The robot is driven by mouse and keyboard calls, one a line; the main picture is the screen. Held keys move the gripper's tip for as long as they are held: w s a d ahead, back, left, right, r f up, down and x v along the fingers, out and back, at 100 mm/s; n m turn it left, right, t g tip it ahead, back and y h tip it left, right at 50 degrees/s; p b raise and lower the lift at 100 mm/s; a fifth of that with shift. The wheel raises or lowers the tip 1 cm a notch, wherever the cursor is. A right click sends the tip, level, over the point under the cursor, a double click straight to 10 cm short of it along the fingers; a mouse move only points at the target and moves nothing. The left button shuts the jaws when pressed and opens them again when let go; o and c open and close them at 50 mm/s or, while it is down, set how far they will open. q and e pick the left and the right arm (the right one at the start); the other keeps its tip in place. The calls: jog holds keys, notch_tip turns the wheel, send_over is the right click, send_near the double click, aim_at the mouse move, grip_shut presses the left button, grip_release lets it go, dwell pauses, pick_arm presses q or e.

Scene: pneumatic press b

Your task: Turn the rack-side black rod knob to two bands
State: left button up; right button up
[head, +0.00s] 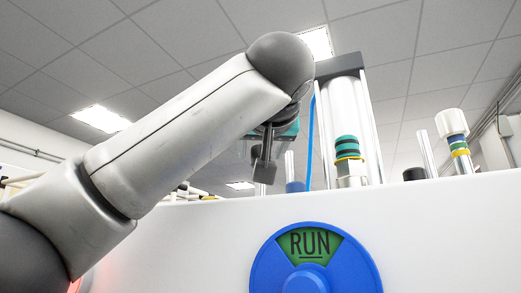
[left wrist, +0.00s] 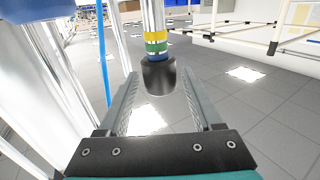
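A black rod knob (left wrist: 158,74) sits at the end of a metal rod in the left wrist view. A yellow band (left wrist: 155,36) and a green band (left wrist: 155,47) show on the rod beside it. My left gripper (left wrist: 158,84) is open, with one finger on each side of the knob near the fingertips. Gaps show on both sides, so it does not appear gripped. In the head view, my left gripper (head: 264,170) hangs beside the press column, and I cannot clearly make out this knob there. My right gripper is in neither view.
A blue dial (head: 313,270) reading RUN is on the white panel (head: 440,235). A blue knob (head: 294,187), another black knob (head: 414,173) and a white banded knob (head: 452,123) stand behind it. A blue tube (left wrist: 103,62) runs left of my fingers. A pipe rack (left wrist: 285,25) is farther right.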

pick_arm(q)
jog(key=shift+w, duration=0.1)
grip_shut()
jog(key=shift+h, duration=0.3)
jog(key=shift+a+f+m+h+b, duration=0.1)
jog(key=shift+f+m+h+b, duration=0.05)
jog(key=shift+m+h+b, duration=0.6)
jog(key=m+h, duration=0.2)
jog(key=h, duration=0.2)
jog(key=shift+m+g, duration=0.25)
jog(key=shift+g, duration=0.05)
jog(key=shift+r+m+g+h+p, duration=0.1)
jog(key=shift+m+g+h+p, duration=0.15)
jog(key=shift+m+g+h, duration=0.55)
jog(key=shift+r+m+g+h+p, duration=0.1)
jog(key=shift+m+g+h+p, duration=0.2)
jog(key=shift+m+h, duration=1)
jog(key=shift+r+m+g+h+p, duration=0.15)
jog(key=shift+m+g+h, duration=0.4)
jog(key=shift+h, duration=1)
